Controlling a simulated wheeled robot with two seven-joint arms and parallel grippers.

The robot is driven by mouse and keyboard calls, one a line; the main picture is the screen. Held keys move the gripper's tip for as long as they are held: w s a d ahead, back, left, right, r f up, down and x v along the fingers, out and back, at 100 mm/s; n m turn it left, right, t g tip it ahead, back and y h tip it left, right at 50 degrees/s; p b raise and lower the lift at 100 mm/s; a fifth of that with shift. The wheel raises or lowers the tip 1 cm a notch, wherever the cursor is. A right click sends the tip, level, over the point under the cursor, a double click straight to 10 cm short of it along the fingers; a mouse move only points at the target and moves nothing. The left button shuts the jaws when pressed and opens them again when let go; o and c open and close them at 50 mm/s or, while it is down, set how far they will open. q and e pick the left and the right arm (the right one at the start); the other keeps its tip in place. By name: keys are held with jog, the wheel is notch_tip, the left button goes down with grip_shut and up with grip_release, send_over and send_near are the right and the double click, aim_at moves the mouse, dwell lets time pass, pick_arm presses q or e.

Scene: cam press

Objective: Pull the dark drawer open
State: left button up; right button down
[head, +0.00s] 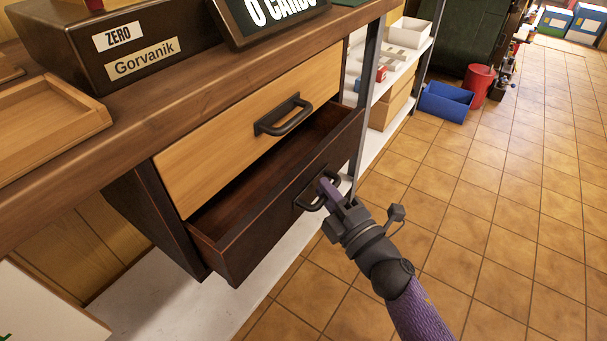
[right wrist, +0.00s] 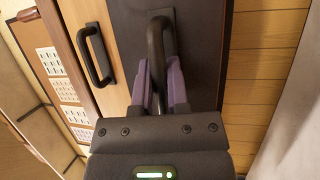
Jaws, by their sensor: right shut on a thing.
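The dark drawer (head: 275,218) is the lower one under the wooden counter, and it stands open with its empty-looking inside showing. Its front also shows in the right wrist view (right wrist: 203,40). Its black bar handle (head: 308,198) is at the right half of the front. My right gripper (head: 328,190) is shut on this handle. In the right wrist view its purple fingers (right wrist: 160,85) sit on either side of the handle (right wrist: 156,45). The fingers hide part of the handle. My left gripper is not in view.
Above is a closed light wood drawer (head: 245,128) with its own black handle (head: 283,115). The counter (head: 150,110) holds a dark box (head: 130,45) and a wooden tray (head: 45,125). A blue bin (head: 445,101) and a red bin (head: 479,82) stand farther back. The tiled floor (head: 490,200) at right is clear.

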pick_arm(q)
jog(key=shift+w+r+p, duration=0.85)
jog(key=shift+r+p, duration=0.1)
jog(key=shift+p, duration=0.05)
pick_arm(e)
jog(key=s+d, duration=0.6)
jog(key=d, duration=0.2)
jog(key=shift+w, duration=0.1)
jog(key=c, duration=0.7)
grip_release()
jog(key=shift+c, duration=0.2)
jog(key=shift+o, duration=0.6)
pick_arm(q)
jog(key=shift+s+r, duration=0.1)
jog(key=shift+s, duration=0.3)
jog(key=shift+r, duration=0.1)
